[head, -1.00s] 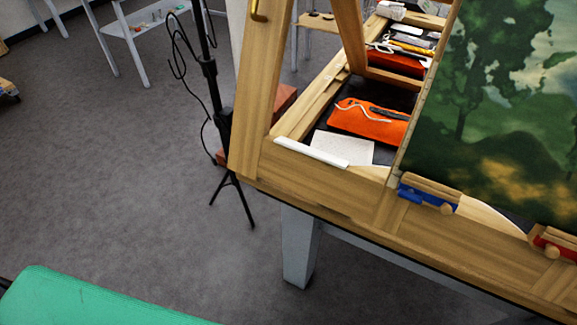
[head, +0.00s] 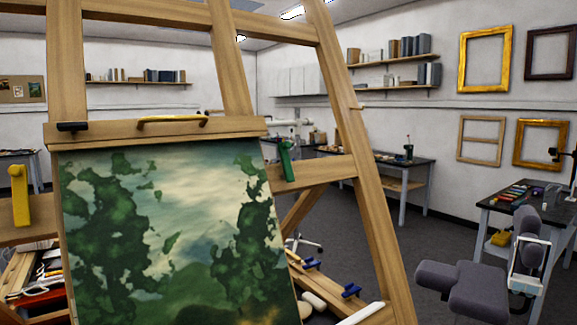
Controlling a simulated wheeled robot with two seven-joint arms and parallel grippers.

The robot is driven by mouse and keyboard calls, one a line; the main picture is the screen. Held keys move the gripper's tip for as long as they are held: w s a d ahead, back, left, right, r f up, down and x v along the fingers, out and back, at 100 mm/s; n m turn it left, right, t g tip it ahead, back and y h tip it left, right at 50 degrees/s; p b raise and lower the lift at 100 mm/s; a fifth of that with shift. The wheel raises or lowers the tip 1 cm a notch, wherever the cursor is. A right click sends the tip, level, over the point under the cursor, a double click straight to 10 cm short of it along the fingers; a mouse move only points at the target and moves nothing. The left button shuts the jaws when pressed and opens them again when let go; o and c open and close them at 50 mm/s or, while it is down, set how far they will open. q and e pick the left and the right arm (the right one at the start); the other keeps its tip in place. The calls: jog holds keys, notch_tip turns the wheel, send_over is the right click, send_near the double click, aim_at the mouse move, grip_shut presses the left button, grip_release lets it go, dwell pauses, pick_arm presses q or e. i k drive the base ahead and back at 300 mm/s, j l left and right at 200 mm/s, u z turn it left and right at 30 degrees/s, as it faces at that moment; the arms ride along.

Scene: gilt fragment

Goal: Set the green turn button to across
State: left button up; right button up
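The green turn button (head: 287,160) is on the wooden easel, just right of the painting's upper right edge, by the end of a crossbar. Its long side stands roughly upright, with a small knob at the top. My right gripper (head: 477,240) is at the lower right, well to the right of the button and lower in the picture. Its thick grey fingers look apart, with nothing between them, and it touches nothing I can see. My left gripper is not in view.
The easel (head: 375,220) carries the green landscape painting (head: 170,240). A yellow turn button (head: 18,195) stands upright at the left. Blue parts (head: 351,290) are low on the right. A dark table (head: 535,205) with paints stands behind my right gripper. Floor between easel and gripper is clear.

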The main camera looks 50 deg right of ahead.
aim_at(283, 147)
jog(key=k+l+z, duration=0.1)
jog(key=z, duration=1.35)
jog(key=k+l, duration=0.15)
jog(key=l, duration=0.15)
jog(key=k+l, duration=0.15)
jog(key=l, duration=0.15)
jog(key=k+l, duration=0.15)
jog(key=l, duration=0.15)
jog(key=k+l, duration=0.15)
jog(key=l, duration=0.7)
jog(key=i+l, duration=0.15)
jog(key=l, duration=0.45)
jog(key=k+z, duration=0.05)
